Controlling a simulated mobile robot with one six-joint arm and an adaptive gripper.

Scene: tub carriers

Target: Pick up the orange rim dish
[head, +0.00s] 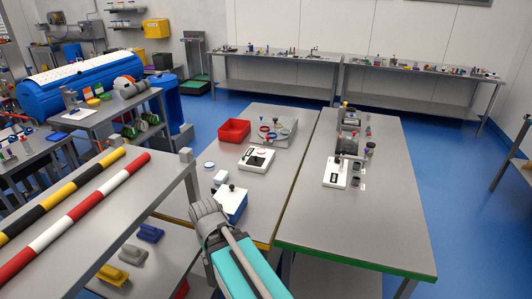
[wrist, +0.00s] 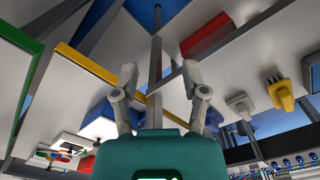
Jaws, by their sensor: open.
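Small round dishes with coloured rims stand on a grey tray (head: 291,141) on the middle bench. One dish (head: 265,129) has a reddish-orange rim; it is too small to tell for certain that it is the orange rim dish. Coloured rims also show small at the lower left of the wrist view. My gripper (head: 206,209) is at the near left edge of the middle bench, beside the blue box and well short of the tray. In the wrist view its two fingers (wrist: 159,76) are spread apart with nothing between them.
A blue box with a white top (head: 232,203) is close to my gripper. A white device (head: 257,159) and a red bin (head: 233,131) stand before and beside the tray. The right bench (head: 390,215) has a clear near half. A bench with striped bars is left.

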